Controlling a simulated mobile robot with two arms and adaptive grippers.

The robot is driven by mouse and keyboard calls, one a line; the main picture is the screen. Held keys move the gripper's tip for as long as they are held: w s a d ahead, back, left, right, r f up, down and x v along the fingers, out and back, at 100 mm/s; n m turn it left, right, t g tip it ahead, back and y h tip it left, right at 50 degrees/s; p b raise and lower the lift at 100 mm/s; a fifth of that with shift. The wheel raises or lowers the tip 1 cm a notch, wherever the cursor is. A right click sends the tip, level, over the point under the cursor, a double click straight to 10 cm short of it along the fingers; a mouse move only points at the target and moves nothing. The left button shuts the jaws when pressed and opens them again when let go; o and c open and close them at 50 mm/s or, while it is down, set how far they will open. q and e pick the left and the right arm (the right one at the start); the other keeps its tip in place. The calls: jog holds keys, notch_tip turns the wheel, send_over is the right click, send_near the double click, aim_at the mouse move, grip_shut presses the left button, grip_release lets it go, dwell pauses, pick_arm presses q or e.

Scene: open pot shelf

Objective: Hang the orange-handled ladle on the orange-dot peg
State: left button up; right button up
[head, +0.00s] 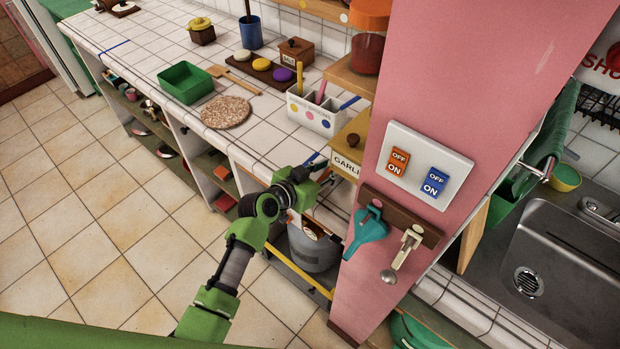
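I cannot make out an orange-handled ladle or an orange-dot peg clearly. A dark peg board (400,213) is fixed to the pink pillar under the switches. A teal utensil (368,231) and a cream utensil with a round metal end (391,274) hang from it. My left arm reaches up from the bottom, and its gripper (318,162) is at the counter edge, left of the pillar near the garlic box. Its fingers are small and partly hidden, so their opening and any held thing are unclear. My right gripper is not in view.
The pink pillar (458,95) stands right of my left gripper. A grey pot (313,252) sits on the open shelf below. A white dotted holder (314,112) with utensils and the garlic box (347,150) are close by. A sink (565,262) is at right; the left floor is clear.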

pick_arm(q)
jog(key=b+v, duration=0.2)
jog(key=v, duration=1.1)
jog(key=shift+s, duration=0.2)
